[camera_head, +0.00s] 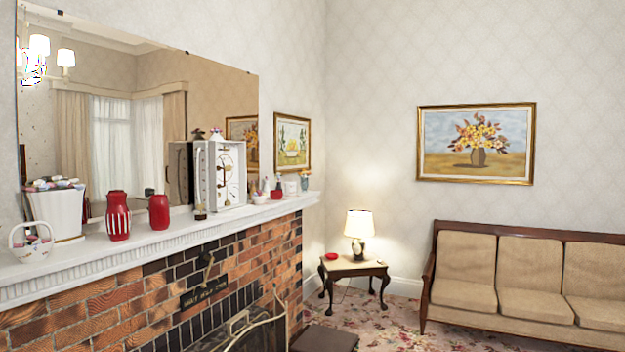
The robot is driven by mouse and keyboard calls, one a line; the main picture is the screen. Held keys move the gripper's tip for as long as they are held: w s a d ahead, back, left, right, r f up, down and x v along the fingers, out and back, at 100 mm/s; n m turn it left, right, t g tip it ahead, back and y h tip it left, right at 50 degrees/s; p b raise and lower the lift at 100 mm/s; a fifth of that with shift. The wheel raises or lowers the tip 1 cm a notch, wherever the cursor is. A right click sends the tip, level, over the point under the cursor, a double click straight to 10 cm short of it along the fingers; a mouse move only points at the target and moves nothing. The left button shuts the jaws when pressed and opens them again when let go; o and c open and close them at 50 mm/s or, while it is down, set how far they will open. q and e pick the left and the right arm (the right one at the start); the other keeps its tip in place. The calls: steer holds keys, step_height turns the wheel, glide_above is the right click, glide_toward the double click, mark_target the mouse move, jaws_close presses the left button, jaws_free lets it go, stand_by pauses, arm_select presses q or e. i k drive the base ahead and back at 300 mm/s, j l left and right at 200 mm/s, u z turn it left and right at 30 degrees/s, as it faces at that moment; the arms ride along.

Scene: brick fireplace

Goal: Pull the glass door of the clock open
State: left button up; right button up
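The clock (229,176) stands upright on the white mantel shelf, in front of the mirror. It has a pale box-like case with a tall white front and dark hands or fittings on its face. Neither of my grippers shows in the head view.
The mantel shelf (160,243) also holds red vases (118,216), (159,212), a white basket (32,243), a filled white pot (58,211) and small bottles. A mirror (130,110) hangs behind. A lamp table (353,268) and sofa (500,275) stand right; patterned carpet lies between.

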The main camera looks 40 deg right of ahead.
mark_target(214, 186)
steer(key=z, duration=0.9)
steer(key=i+l, duration=0.1)
steer(key=i, duration=0.3)
steer(key=i+u, duration=0.1)
steer(key=i, duration=0.25)
